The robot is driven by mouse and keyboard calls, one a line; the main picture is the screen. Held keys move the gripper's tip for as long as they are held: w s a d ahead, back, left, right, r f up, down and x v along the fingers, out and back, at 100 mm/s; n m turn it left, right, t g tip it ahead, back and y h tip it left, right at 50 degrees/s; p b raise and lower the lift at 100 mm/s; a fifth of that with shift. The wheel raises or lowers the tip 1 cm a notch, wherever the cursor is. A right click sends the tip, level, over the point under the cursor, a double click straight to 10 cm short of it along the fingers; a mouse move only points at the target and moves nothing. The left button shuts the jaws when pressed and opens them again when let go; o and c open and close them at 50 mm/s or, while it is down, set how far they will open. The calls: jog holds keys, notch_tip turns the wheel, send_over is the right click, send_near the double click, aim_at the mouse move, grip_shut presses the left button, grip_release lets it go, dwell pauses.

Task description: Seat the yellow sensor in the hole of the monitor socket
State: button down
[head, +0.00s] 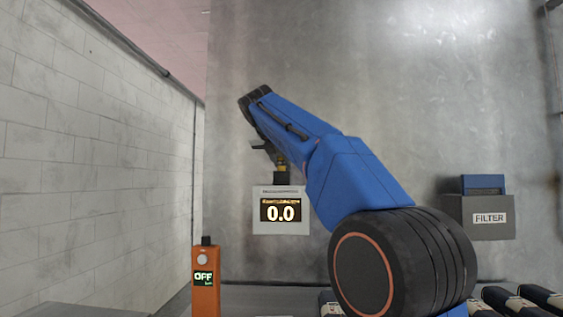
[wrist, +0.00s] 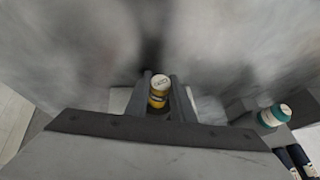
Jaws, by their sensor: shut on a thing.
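The yellow sensor (wrist: 158,98) has a pale, lettered top and stands between the two dark fingers of my gripper (wrist: 160,84) in the wrist view. The gripper is shut on it. The socket sits on top of the grey monitor (head: 260,229), whose display reads 0.0. My blue arm hides part of the gripper.
An orange handheld device (head: 205,290) reading OFF stands at front left. A grey FILTER box (head: 480,230) with a blue piece in it is at right. A teal-and-white capped item (wrist: 275,114) is right of the gripper. Dark cylinders (head: 505,302) lie at lower right.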

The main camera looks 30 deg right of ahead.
jog(key=shift+f, duration=0.1)
jog(key=c, duration=1.5)
grip_release()
jog(key=shift+c, duration=0.2)
jog(key=v, duration=1.2)
